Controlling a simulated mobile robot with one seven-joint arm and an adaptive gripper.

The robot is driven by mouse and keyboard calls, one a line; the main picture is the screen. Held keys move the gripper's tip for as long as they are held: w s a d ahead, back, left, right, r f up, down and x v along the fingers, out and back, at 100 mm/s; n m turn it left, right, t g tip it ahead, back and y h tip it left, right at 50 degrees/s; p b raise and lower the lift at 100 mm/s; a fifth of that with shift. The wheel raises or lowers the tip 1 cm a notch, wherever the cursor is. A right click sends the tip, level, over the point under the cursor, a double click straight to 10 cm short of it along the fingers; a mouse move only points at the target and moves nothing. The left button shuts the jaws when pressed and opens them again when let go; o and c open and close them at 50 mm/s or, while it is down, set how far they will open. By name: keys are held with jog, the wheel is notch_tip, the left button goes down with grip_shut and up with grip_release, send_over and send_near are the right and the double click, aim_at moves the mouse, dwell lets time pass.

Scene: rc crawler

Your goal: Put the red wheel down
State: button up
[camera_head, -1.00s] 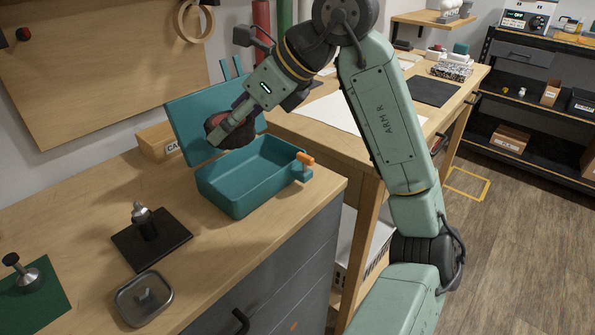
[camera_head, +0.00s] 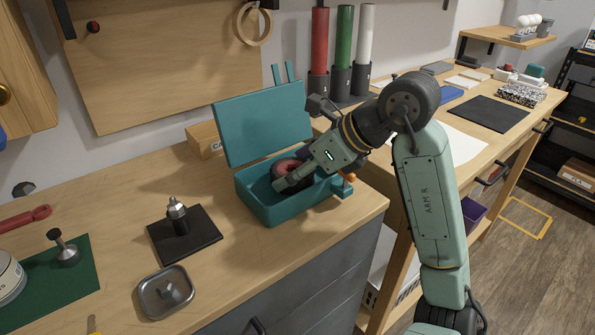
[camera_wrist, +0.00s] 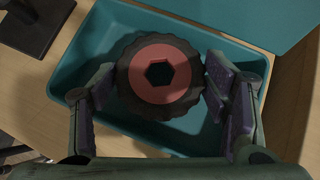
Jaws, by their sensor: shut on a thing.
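The red wheel, a black knobbly tyre with a red hub and a hexagonal hole, shows in the head view (camera_head: 287,167) and the wrist view (camera_wrist: 163,84). My gripper (camera_head: 290,180) is shut on it, with one finger on each side of the tyre. The wheel is inside the open teal box (camera_head: 268,211), below or near its rim. I cannot tell whether it touches the box floor. The box's teal lid (camera_head: 262,122) stands raised at the back. In the wrist view the box floor (camera_wrist: 120,30) shows around the wheel.
An orange latch (camera_head: 348,177) is on the box's right side. A black pad (camera_head: 205,248) with a metal-topped post (camera_head: 177,215), a grey metal dish (camera_head: 166,291) and a green mat (camera_head: 75,285) lie to the left. A small wooden box (camera_head: 203,139) stands behind. Bare bench lies between.

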jog(key=shift+f, duration=0.5)
jog(key=shift+f, duration=0.1)
jog(key=shift+f, duration=0.1)
jog(key=o, duration=1.2)
jog(key=shift+c, duration=0.2)
jog(key=shift+d+r, duration=0.15)
jog(key=shift+r, duration=0.2)
jog(key=b+v, duration=0.1)
jog(key=v, duration=1)
jog(key=shift+s+r, duration=0.25)
jog(key=shift+r, duration=0.05)
jog(key=shift+d, duration=0.15)
